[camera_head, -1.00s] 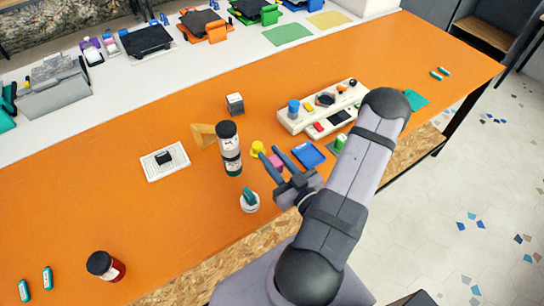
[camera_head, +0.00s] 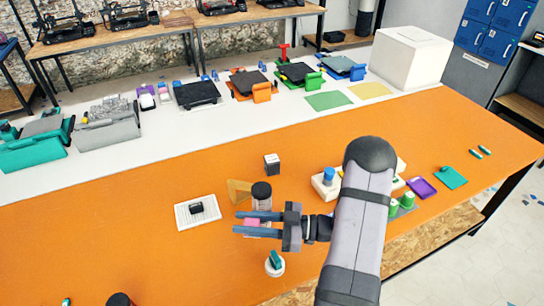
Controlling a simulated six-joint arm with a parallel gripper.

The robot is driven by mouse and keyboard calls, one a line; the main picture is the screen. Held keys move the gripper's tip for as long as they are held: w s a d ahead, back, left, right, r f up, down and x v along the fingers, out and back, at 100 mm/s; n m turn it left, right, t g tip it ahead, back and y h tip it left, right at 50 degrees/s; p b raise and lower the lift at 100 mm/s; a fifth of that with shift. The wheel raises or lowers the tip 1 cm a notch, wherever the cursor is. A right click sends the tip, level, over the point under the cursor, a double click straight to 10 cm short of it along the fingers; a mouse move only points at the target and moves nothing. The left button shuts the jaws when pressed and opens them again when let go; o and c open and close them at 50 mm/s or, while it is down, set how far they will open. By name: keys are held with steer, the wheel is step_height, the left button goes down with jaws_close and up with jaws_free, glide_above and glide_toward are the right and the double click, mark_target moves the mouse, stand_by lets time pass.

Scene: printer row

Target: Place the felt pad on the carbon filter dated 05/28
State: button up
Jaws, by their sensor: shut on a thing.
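My gripper (camera_head: 241,223) points left above the orange table, and its two blue-grey fingers are shut on a small pink piece (camera_head: 252,222), which appears to be the felt pad. The fingers partly cover the black-lidded canister (camera_head: 261,191) behind them. A small white box with a dark top (camera_head: 272,164) stands behind the canister. A small black block (camera_head: 196,208) sits on a white plate (camera_head: 182,217) to the left. I cannot tell which thing is the carbon filter, and no date is readable.
A white round piece with a teal top (camera_head: 275,264) stands just below the gripper. My arm hides part of the white organizer with a blue knob (camera_head: 329,177). Green cylinders (camera_head: 407,201), a purple tray (camera_head: 420,188) and a teal pad (camera_head: 452,178) lie right. Table at left is mostly clear.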

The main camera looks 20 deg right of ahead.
steer(key=w+r+n+g+y+p, duration=0.1)
steer(key=w+r+n+g+p, duration=0.2)
steer(key=r, duration=0.5)
steer(key=m+t+h+b, duration=1.2)
steer(key=m+h+b, duration=0.3)
steer(key=h+b, duration=0.2)
glide_above(271, 156)
step_height(271, 156, down, 4)
steer(key=shift+a+f+p, duration=0.1)
steer(key=shift+f+p, duration=0.8)
steer(key=shift+f, duration=4.25)
